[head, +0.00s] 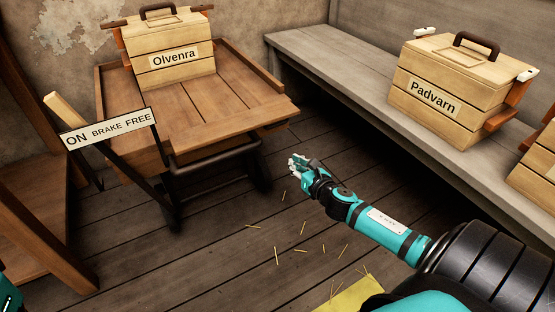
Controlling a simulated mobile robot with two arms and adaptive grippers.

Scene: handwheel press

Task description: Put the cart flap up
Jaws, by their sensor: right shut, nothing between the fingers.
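The wooden cart (120,100) stands at the left with its plank bed open to view. A board at the cart's near end, seemingly the flap (225,128), lies out roughly level with the bed, above a dark metal bar. My right gripper (297,163) is shut and empty, over the floor to the right of the cart's near end and apart from the flap. Only a small teal piece of my left side shows at the lower left corner; the left gripper does not show.
A crate marked Olvenra (165,75) sits at the cart's far end. A brake lever (68,112) with an ON BRAKE FREE sign (108,131) stands at its left. A bench (340,80) bears the Padvarn crate (420,85). Straw litters the open floor (230,245).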

